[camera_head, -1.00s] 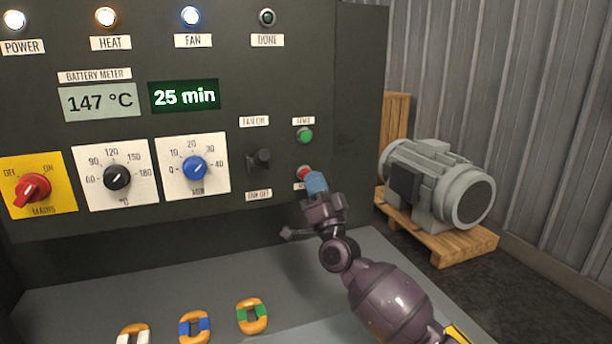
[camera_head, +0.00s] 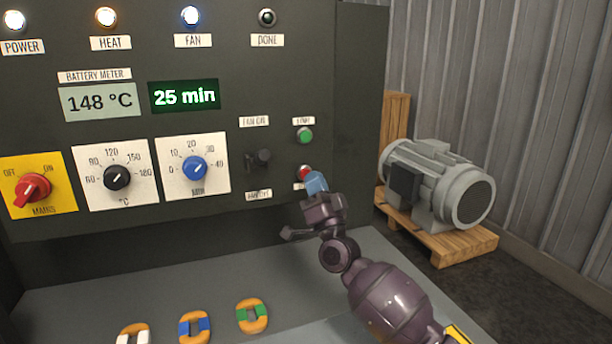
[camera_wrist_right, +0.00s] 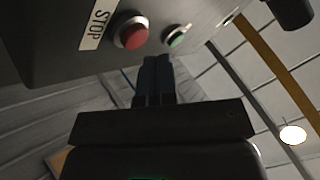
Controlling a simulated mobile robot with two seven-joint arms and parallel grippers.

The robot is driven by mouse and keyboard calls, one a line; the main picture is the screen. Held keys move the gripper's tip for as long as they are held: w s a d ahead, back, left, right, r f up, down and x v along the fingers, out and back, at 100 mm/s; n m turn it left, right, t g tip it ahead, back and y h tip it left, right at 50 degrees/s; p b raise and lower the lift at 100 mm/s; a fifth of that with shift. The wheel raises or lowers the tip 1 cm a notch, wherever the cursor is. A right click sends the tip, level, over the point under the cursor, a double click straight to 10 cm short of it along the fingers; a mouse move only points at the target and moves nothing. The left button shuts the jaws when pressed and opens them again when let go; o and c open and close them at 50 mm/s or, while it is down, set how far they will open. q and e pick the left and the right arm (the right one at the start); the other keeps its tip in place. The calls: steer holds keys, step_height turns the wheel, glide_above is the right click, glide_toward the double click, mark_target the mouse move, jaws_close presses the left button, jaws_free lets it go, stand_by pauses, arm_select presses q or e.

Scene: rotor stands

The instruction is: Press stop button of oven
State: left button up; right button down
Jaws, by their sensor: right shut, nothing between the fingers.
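The oven's dark control panel (camera_head: 290,75) fills the left and middle of the head view. Its red stop button (camera_head: 304,172) sits at the lower right of the panel, below the green start button (camera_head: 305,136). In the right wrist view the red button (camera_wrist_right: 131,33) stands out of its ring beside the STOP label (camera_wrist_right: 97,22), and the green button (camera_wrist_right: 178,38) is to its right. My right gripper (camera_head: 316,183) is shut and empty, its blue fingertips (camera_wrist_right: 156,68) just below the red button. Whether they touch it is unclear. My left gripper is out of view.
A black fan lever (camera_head: 262,158) is left of the buttons. The timer reads 25 min (camera_head: 184,96) and the temperature display (camera_head: 101,101) 148 °C. A grey motor (camera_head: 440,185) stands on a pallet at right. Several orange-rimmed rings (camera_head: 252,316) lie on the ledge below.

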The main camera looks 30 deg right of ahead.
steer(key=shift+w, duration=0.15)
steer(key=shift+w+d, duration=0.1)
steer(key=shift+w, duration=0.2)
steer(key=shift+w+d, duration=0.1)
steer(key=shift+w, duration=0.25)
stand_by(1.0)
steer(key=shift+s, duration=0.1)
steer(key=shift+s+a+p, duration=0.2)
steer(key=shift+s+p, duration=0.15)
steer(key=shift+s, duration=0.35)
